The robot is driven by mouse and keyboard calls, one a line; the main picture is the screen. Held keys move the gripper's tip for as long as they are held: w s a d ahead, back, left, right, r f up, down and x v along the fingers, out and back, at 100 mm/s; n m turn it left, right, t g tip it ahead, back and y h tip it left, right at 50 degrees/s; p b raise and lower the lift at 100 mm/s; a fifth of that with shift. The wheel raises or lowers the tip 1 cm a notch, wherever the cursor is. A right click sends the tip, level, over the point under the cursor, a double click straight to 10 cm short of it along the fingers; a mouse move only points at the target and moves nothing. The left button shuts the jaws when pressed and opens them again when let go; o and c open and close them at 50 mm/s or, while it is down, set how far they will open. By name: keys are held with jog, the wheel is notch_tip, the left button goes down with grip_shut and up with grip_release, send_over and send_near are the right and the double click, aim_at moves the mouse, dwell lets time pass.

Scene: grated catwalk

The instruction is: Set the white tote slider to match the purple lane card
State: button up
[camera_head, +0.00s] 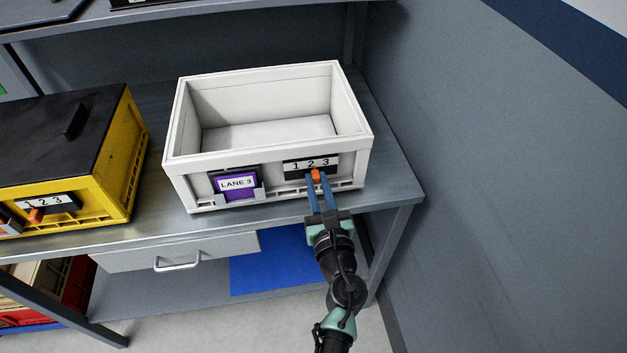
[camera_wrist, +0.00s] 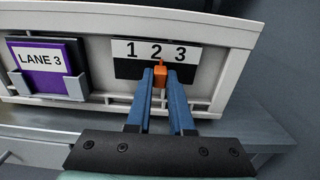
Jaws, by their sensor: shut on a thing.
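The white tote (camera_head: 268,148) stands open and empty on the bench. Its front carries the purple lane card (camera_head: 236,184) reading LANE 3, which also shows in the wrist view (camera_wrist: 42,65). To the right of the card is a label with 1, 2, 3 (camera_head: 311,163) above a dark slot. The orange slider knob (camera_head: 315,175) sits below the 2, perhaps slightly toward the 3; in the wrist view the knob (camera_wrist: 160,72) is also under the 2. My gripper (camera_wrist: 161,80) is shut on the knob, its blue fingers on either side. The fingertips partly hide the slot.
A yellow tote (camera_head: 120,170) with a black lid and its own 1 2 3 slider stands to the left on the bench (camera_head: 150,235). A grey wall (camera_head: 480,180) rises to the right. A drawer handle (camera_head: 178,262) projects below the bench edge.

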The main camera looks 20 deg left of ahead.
jog(key=shift+w+d, duration=0.65)
jog(key=shift+d, duration=0.35)
dwell(0.5)
jog(key=o, duration=0.7)
jog(key=shift+p+v, duration=0.55)
jog(key=shift+v, duration=3)
jog(key=shift+r, duration=0.1)
